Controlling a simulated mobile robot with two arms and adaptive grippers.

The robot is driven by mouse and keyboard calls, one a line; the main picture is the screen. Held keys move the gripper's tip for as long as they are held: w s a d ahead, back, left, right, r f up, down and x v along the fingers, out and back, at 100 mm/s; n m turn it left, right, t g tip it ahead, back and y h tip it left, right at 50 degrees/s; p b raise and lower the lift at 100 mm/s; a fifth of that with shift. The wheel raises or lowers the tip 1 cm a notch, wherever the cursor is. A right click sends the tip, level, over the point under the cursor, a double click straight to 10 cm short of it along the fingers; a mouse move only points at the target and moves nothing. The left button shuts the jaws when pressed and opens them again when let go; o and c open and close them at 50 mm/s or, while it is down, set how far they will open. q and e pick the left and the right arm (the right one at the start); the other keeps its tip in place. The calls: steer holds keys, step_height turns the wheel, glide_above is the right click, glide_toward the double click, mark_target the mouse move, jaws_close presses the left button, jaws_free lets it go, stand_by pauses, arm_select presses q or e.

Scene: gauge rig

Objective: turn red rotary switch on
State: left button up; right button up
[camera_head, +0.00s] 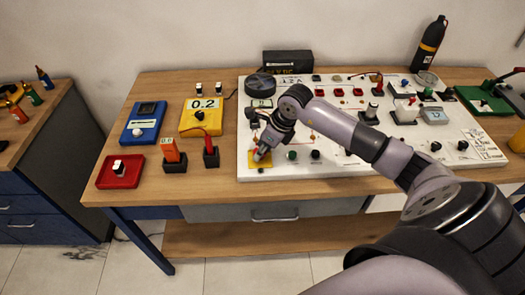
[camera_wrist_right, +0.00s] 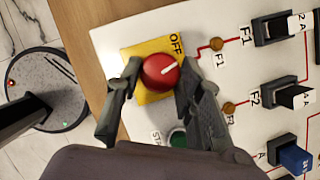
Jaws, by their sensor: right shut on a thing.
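The red rotary switch (camera_wrist_right: 158,74) sits on a yellow square plate (camera_wrist_right: 148,50) at a corner of the white panel. Its white pointer mark slants towards the upper right, and an "OFF" label shows beside it. My right gripper (camera_wrist_right: 158,78) has one finger on each side of the red knob and is shut on it. In the head view my right gripper (camera_head: 262,153) reaches down over the yellow plate (camera_head: 259,159) at the panel's front left corner and mostly hides the knob. My left gripper is not in view.
The white panel (camera_head: 320,165) carries several fuses, buttons and lamps right of the knob. A green button (camera_wrist_right: 178,138) is close to the gripper. On the wooden table (camera_head: 225,185), a red box (camera_head: 121,171), a blue meter (camera_head: 143,122) and a yellow meter (camera_head: 201,116) stand left.

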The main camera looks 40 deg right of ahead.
steer(key=m+b, duration=0.1)
steer(key=m+h, duration=0.1)
steer(key=m, duration=0.1)
steer(key=shift+a+f+m+t+b, duration=0.1)
steer(key=shift+a+m+t+b, duration=0.05)
steer(key=shift+m+t+b, duration=0.2)
steer(key=m+h+b, duration=0.1)
steer(key=m+b, duration=0.1)
steer(key=m, duration=0.1)
steer(key=shift+a+m+h, duration=0.15)
steer(key=shift+m+h, duration=0.1)
steer(key=shift+h, duration=0.15)
steer(key=m+h+b, duration=0.1)
steer(key=m, duration=0.1)
steer(key=m+b, duration=0.1)
steer(key=m, duration=0.1)
steer(key=shift+a+m+h, duration=0.1)
steer(key=shift+m+h, duration=0.3)
steer(key=shift+w, duration=0.1)
steer(key=o, duration=1.2)
steer(key=shift+b, duration=0.3)
steer(key=shift+c, duration=0.2)
steer(key=v, duration=1.2)
steer(key=shift+w+r, duration=0.3)
steer(key=shift+w, duration=0.05)
